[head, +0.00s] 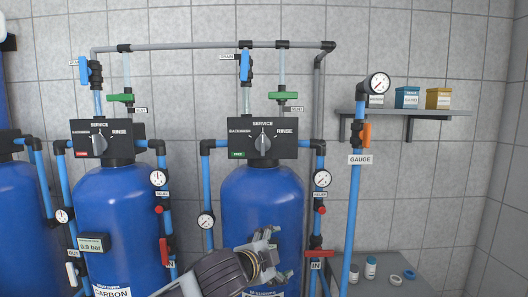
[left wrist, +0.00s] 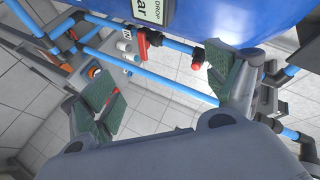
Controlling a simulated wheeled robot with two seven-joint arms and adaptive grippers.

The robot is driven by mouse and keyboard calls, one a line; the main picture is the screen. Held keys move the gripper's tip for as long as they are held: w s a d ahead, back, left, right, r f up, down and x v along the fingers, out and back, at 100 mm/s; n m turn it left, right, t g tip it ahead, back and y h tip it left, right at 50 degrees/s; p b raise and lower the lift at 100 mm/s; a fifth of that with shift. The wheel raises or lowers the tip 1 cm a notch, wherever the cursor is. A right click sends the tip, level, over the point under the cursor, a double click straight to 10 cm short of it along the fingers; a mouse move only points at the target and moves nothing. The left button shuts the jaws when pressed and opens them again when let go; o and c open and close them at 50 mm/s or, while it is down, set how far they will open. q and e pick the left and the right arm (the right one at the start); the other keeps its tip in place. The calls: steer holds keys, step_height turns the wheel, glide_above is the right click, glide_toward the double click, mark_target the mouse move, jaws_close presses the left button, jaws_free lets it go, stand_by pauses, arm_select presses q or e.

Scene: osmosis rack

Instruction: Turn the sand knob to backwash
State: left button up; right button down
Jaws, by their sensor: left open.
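The middle blue tank (head: 262,195) carries a dark valve head (head: 284,152) with a grey knob (head: 263,143). The words there read SERVICE at the top, RINSE at right and, small, what looks like BACKWASH at left. The knob looks upright, toward SERVICE. This tank's name label is mostly hidden, so I cannot read whether it is the sand one. My left gripper (head: 280,254) is open and empty in front of this tank, well below the knob. In the left wrist view its fingers (left wrist: 160,90) are spread wide with nothing between them. My right gripper is out of view.
The tank labelled CARBON (head: 110,225) stands at left with a similar knob (head: 98,144). Blue pipes with gauges flank both tanks; a gauge pipe (head: 353,215) rises at right. A wall shelf (head: 405,111) holds small boxes. Small containers sit on a low grey surface (head: 385,290).

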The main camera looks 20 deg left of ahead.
arm_select(q)
steer(key=w+a+r+m+t, duration=0.1)
steer(key=a+r+m, duration=0.1)
steer(key=r, duration=0.4)
steer(key=w+a+r+m+t, duration=0.1)
steer(key=w+a+r, duration=0.1)
steer(key=r, duration=0.5)
steer(key=m+t+y, duration=0.1)
steer(key=t, duration=0.2)
glide_toward(261, 146)
steer(key=s, duration=0.4)
steer(key=shift+s+a+r, duration=0.25)
steer(key=shift+w, duration=0.15)
steer(key=shift+w+d+p, duration=0.25)
steer(key=shift+w+p, duration=0.4)
steer(key=shift+w, duration=1.6)
steer(key=shift+w+d+p, duration=0.3)
steer(key=shift+w+p, duration=0.4)
steer(key=shift+w, duration=1.55)
steer(key=shift+w+d+p, duration=0.25)
steer(key=shift+w+p, duration=0.4)
steer(key=shift+w, duration=1.6)
steer(key=c, duration=1)
steer(key=shift+c, duration=0.2)
steer(key=shift+f, duration=0.1)
